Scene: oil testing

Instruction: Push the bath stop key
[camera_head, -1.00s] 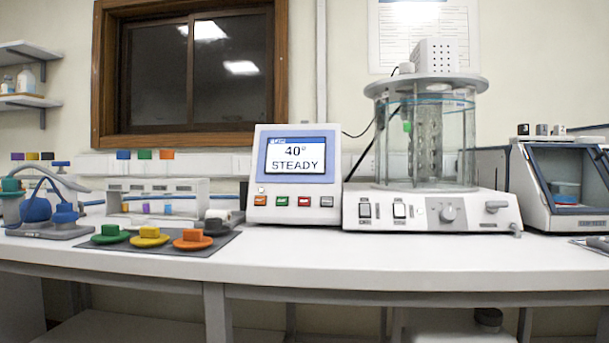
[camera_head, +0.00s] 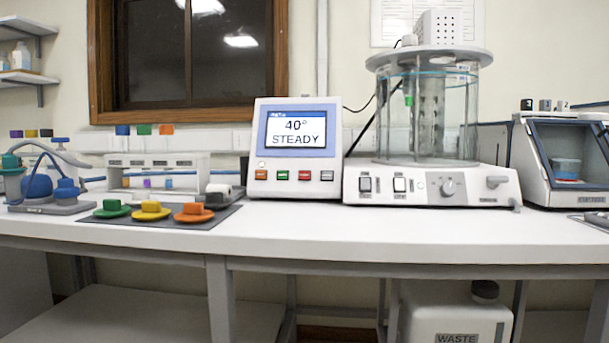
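A white control box (camera_head: 295,151) stands on the bench in the middle of the head view. Its blue-framed screen (camera_head: 296,130) reads "40° STEADY". Below the screen is a row of small keys: an orange key (camera_head: 261,175), a green key (camera_head: 283,175), a red key (camera_head: 304,175) and a grey key (camera_head: 327,176). Their labels are too small to read, so I cannot tell which is the bath stop key. To the right stands the glass bath (camera_head: 428,115) on a white base (camera_head: 432,186) with two rocker switches and a knob. Neither of my grippers is in view.
Green (camera_head: 111,209), yellow (camera_head: 151,211) and orange (camera_head: 194,213) round pieces lie on a dark mat at left. A glass-fronted cabinet (camera_head: 572,160) is at right. A waste container (camera_head: 455,315) is under the bench. The bench front is clear.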

